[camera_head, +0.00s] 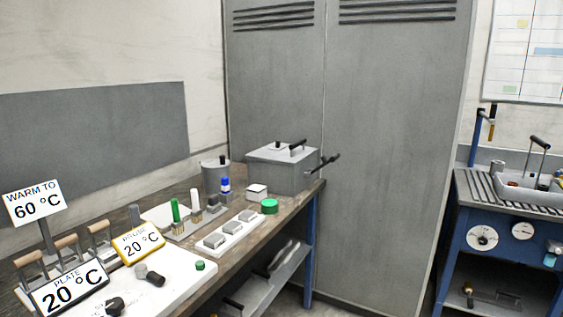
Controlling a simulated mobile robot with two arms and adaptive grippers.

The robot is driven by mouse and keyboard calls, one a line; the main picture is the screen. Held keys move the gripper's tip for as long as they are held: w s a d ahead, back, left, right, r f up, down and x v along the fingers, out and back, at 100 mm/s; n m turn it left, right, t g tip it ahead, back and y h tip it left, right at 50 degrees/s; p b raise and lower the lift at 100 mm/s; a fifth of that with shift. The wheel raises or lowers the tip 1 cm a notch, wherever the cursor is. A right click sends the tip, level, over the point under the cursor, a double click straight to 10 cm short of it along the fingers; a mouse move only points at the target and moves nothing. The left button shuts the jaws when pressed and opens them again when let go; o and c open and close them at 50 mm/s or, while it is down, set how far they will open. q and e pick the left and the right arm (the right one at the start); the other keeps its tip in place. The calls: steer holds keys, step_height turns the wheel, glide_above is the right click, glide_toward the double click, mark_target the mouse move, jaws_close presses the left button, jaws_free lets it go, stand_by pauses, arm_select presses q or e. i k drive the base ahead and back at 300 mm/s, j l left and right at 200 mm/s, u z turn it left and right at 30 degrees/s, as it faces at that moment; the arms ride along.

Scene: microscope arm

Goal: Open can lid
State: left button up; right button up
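A round grey can (211,178) stands at the far end of the workbench. Its lid (215,163) sits on top with a small black knob (222,159), and it looks closed. Just right of it is a larger square grey box (285,175) whose flat lid bears a black handle (297,145). That lid also looks down on the box. Neither of my grippers shows in the head view, so nothing of mine is seen touching the can or the box.
The wooden bench (258,240) holds a white plate with grey blocks (229,237), a green round cap (269,206), tubes and a "20 °C" sign (68,288). A grey cabinet (390,150) stands behind. A blue cart with a sink (520,215) is at right.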

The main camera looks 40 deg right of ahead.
mark_target(221, 163)
steer(key=z, duration=0.9)
steer(key=u, duration=0.6)
steer(key=i+l+u, duration=0.25)
steer(key=l+u, duration=0.3)
steer(key=i+l+u, duration=0.25)
steer(key=l, duration=0.15)
steer(key=l+u, duration=0.25)
steer(key=k+l, duration=0.05)
steer(key=l, duration=0.05)
